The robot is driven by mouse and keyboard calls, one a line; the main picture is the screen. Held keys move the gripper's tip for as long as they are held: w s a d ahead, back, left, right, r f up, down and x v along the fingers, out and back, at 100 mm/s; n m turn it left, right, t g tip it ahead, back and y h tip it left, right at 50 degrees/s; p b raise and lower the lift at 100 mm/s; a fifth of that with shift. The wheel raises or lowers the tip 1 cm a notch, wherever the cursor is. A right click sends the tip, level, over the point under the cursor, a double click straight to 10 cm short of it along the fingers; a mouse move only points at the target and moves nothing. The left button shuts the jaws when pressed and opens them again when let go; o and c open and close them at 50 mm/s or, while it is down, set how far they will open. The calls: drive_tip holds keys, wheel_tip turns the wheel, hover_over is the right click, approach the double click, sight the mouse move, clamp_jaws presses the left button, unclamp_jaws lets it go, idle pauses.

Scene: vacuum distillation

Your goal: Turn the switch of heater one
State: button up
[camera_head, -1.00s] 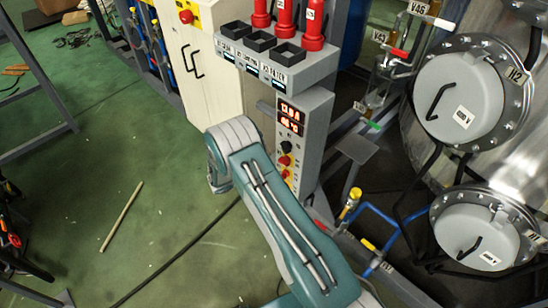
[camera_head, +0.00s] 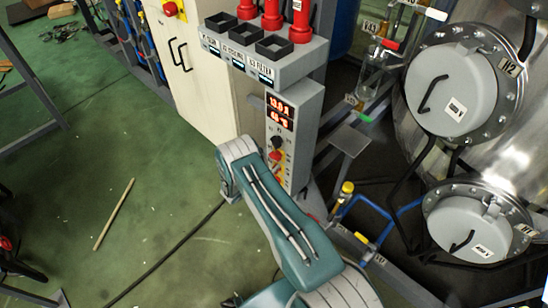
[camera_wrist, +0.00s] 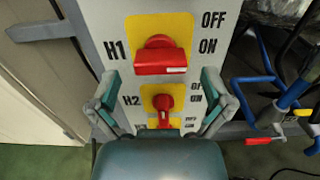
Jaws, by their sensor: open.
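The heater one switch, marked H1 (camera_wrist: 161,61), is a red handle on a yellow plate in the wrist view. Its bar lies sideways, with OFF and ON printed to its right. Below it is the red H2 switch (camera_wrist: 164,104), its handle upright. My gripper (camera_wrist: 160,98) is open and empty, its fingers to either side of the H2 switch in the picture, below the H1 handle. I cannot tell how far the fingertips are from the panel. In the head view, the control box (camera_head: 304,103) shows red switches low on its front; my arm hides the gripper.
Black open trays (camera_head: 274,47) and red cylinders (camera_head: 272,14) sit above the control box. A steel vessel with a grey hatch (camera_head: 452,92), blue pipes (camera_head: 380,222) and a yellow valve (camera_head: 347,188) are at right. The green floor (camera_head: 150,240) at left is mostly clear.

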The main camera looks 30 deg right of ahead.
drive_tip(key=shift+x, duration=1.15)
drive_tip(key=shift+a, duration=0.1)
drive_tip(key=shift+c, duration=0.3)
drive_tip(key=c, duration=1)
